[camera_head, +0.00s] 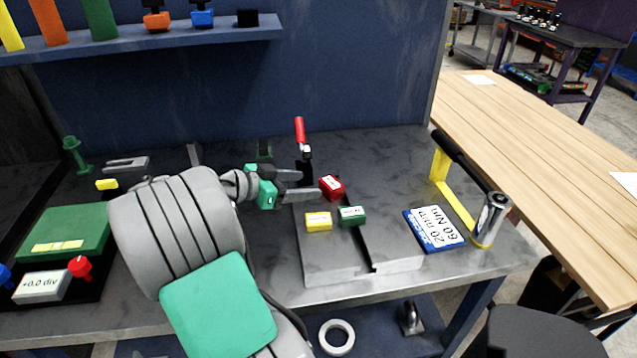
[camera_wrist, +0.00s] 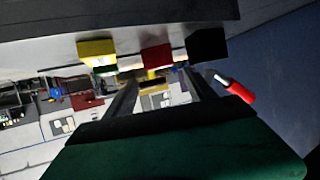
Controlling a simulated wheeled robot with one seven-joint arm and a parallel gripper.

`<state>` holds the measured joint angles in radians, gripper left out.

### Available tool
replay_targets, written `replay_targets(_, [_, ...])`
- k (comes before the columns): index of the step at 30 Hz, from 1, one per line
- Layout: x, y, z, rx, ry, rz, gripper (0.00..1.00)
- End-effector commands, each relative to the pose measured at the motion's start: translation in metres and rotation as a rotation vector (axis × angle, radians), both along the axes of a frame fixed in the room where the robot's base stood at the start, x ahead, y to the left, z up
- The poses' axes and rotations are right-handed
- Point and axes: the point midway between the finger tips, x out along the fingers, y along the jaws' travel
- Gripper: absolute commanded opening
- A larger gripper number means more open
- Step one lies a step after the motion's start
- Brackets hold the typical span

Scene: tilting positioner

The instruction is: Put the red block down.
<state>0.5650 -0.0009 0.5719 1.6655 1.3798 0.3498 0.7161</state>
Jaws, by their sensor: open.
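The red block (camera_head: 332,188) rests on the grey slotted plate (camera_head: 330,262), near the base of the red-handled clamp. In the wrist view, the red block (camera_wrist: 157,57) shows just beyond my fingertips, in the gap between them. My gripper (camera_head: 311,184) is open, to the left of the block, with its fingers pointing right toward it. The wrist view shows the two fingers (camera_wrist: 160,76) spread apart with nothing between them. One fingertip is very close to the block in the head view; I cannot tell whether they touch.
A yellow block (camera_head: 318,222) and a green block (camera_head: 352,216) sit on the plate in front of the red one. The clamp's red handle (camera_head: 299,130) stands upright behind. A blue-and-white label card (camera_head: 434,229) and a yellow-framed wrench holder (camera_head: 455,200) are at right.

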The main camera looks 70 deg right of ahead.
Motion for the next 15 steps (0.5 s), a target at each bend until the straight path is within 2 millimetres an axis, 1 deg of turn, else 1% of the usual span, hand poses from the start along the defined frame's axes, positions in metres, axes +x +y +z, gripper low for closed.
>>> replay_targets(1, [-0.003,-0.003,0.018,0.002,0.009,-0.002,0.64])
replay_targets(3, [-0.006,-0.006,0.020,0.003,0.011,-0.001,0.64])
replay_targets(5, [-0.008,-0.009,0.017,0.004,0.009,0.000,0.64])
replay_targets(9, [-0.014,-0.013,0.003,0.005,0.002,-0.001,0.64])
replay_targets(12, [-0.021,-0.023,-0.006,0.004,0.001,-0.002,0.64])
replay_targets(15, [-0.029,-0.034,-0.011,0.004,0.001,-0.002,0.64])
